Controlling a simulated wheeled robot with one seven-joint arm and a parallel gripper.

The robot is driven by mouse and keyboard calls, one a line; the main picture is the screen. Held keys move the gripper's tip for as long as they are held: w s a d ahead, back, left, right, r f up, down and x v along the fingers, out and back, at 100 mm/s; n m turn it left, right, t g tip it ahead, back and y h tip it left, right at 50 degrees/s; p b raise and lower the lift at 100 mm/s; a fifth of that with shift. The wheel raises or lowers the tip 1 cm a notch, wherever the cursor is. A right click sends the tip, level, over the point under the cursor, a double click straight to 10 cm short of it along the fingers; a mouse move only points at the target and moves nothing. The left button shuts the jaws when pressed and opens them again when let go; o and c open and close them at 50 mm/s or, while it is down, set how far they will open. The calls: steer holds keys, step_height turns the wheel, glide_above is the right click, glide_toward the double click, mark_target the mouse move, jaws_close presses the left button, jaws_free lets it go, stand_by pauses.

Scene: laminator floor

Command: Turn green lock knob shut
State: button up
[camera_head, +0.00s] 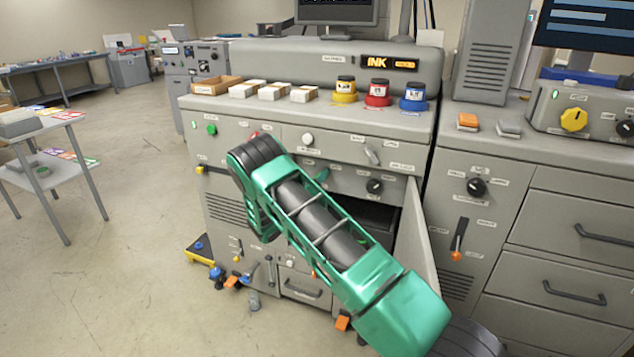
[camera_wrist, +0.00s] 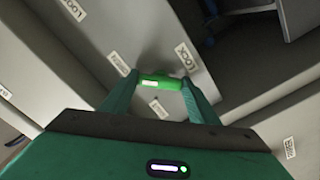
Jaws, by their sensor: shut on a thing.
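In the wrist view the green lock knob (camera_wrist: 162,84) is a short, bright green bar on a grey panel, beside a label reading LOCK. My gripper (camera_wrist: 160,92) has one teal finger at each end of the bar and is shut on it. The bar lies nearly level across the picture, with a slight tilt. In the head view my green arm reaches down across the front of the ink machine (camera_head: 310,78), and the knob in the grip cannot be made out there.
A grey door (camera_head: 422,245) stands open right of my arm, beside a dark opening. Ink jars (camera_head: 377,92) and white boxes (camera_head: 288,91) stand on the machine's top. Levers and small knobs stick out low on its front.

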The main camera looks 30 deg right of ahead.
steer(key=shift+a+f, duration=0.1)
steer(key=shift+w+a+f+n, duration=0.1)
steer(key=shift+n, duration=4.35)
steer(key=shift+a+f+n, duration=0.1)
steer(key=shift+n, duration=4.35)
steer(key=o, duration=1)
steer(key=shift+o, duration=0.2)
steer(key=shift+d+r, duration=0.15)
steer(key=shift+d, duration=0.05)
steer(key=shift+a, duration=0.1)
